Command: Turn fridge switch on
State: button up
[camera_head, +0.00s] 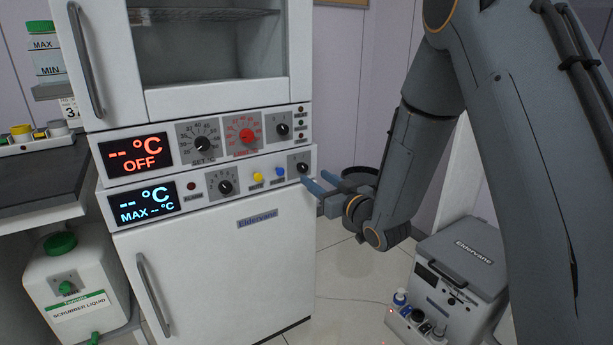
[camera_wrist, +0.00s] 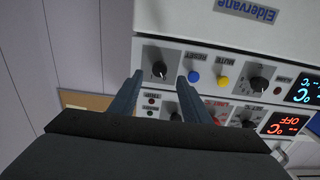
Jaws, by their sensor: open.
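The fridge (camera_head: 215,265) is the white lower unit with a closed door, under a glass-fronted upper unit. Its panel has a lit cyan display (camera_head: 143,203) reading "-- °C" and "MAX -- °C". A small black rotary switch (camera_head: 301,167) sits at the panel's right end; it also shows in the upside-down wrist view (camera_wrist: 158,70). My gripper (camera_head: 314,182) is open in front of that switch. In the wrist view, the fingertips (camera_wrist: 160,80) lie on either side of the switch, with a gap to it; I cannot tell whether they reach its depth.
Left of the switch are a blue button (camera_head: 280,172), a yellow button (camera_head: 258,177) and a black dial (camera_head: 225,187). The upper panel has a red display (camera_head: 136,153) reading "OFF". A grey Eldervane box (camera_head: 462,262) stands on the floor at right.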

aim_at(304, 169)
jog(key=x, duration=0.6)
jog(key=shift+w+a, duration=0.2)
jog(key=c, duration=1)
jog(key=shift+c, duration=0.2)
jog(key=shift+m, duration=0.4)
jog(key=m+p, duration=0.3)
jog(key=m, duration=0.2)
jog(key=shift+r+m, duration=0.1)
jog(key=shift+m, duration=0.2)
jog(key=m+p, duration=0.2)
jog(key=m, duration=0.3)
jog(key=shift+m, duration=0.4)
